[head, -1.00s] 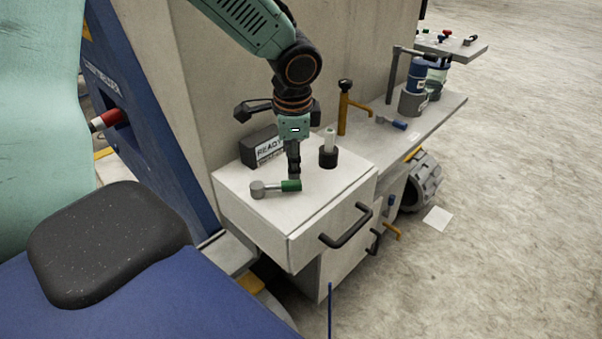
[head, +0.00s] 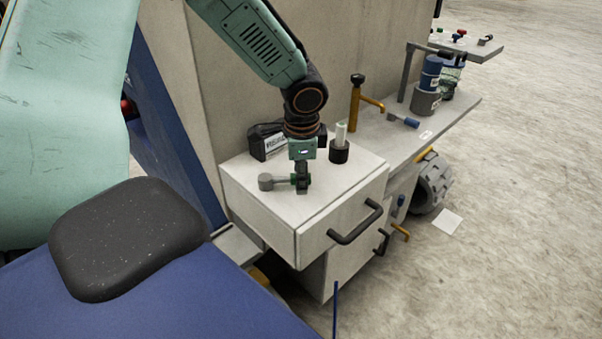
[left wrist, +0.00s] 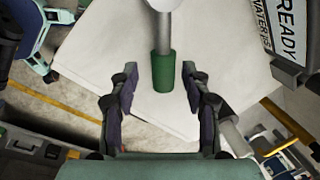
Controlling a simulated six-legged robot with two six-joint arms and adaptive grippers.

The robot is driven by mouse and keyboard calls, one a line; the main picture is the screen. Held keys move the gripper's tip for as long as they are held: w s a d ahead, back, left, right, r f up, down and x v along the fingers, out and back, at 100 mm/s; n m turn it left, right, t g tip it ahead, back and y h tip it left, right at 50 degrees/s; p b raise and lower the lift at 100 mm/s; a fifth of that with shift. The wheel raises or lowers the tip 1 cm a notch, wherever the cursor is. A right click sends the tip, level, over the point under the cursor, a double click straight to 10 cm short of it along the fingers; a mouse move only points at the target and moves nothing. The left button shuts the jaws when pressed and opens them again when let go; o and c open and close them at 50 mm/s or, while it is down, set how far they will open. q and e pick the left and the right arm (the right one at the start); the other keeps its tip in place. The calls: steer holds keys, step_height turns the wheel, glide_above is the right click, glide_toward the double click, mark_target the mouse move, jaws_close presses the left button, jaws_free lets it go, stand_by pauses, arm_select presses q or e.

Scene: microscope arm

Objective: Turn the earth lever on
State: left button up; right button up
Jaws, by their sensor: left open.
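The lever has a grey round hub (head: 266,182) and a green grip (left wrist: 163,72), and it lies over the white cabinet top (head: 342,187). In the head view my left gripper (head: 303,185) points down at the grip's end and hides most of the green. In the left wrist view the open fingers of my left gripper (left wrist: 160,82) stand on either side of the green grip, with a gap showing on each side. My right gripper is in neither view.
A dark block with a READY sign (head: 275,144) stands behind the lever. A white-topped black post (head: 340,150) stands to the right of my gripper. A brass tap (head: 357,98) and blue-and-grey containers (head: 428,85) stand further right. A drawer handle (head: 355,222) juts from the front.

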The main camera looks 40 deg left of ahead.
arm_select(q)
steer(key=shift+w+a+f, duration=0.15)
steer(key=shift+w+f, duration=0.15)
steer(key=shift+w, duration=0.1)
steer(key=c, duration=0.3)
steer(key=shift+s+r, duration=0.2)
steer(key=shift+s, duration=0.05)
steer(key=c, duration=0.4)
jaws_close()
